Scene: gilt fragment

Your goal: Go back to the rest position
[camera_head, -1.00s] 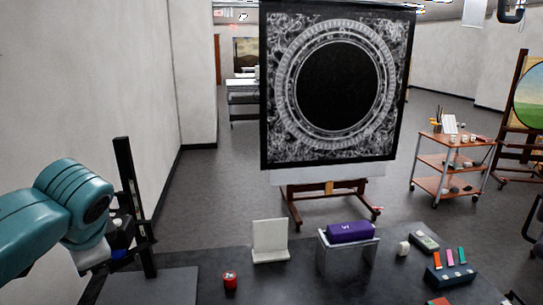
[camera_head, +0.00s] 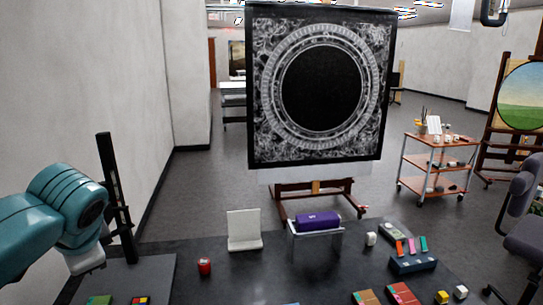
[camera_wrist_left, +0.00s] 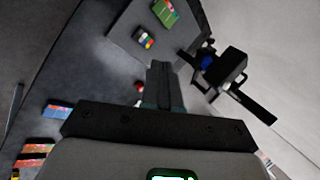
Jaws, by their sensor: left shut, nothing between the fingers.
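My left arm (camera_head: 70,205) comes in from the left in the head view, beside the black upright post (camera_head: 117,200); its fingers cannot be made out there. In the left wrist view my left gripper (camera_wrist_left: 160,68) is shut with its fingers together and empty, above the dark table (camera_wrist_left: 70,70). My right arm and gripper are not in view.
A framed dark panel (camera_head: 318,85) stands behind. The wall (camera_head: 90,90) is at left.

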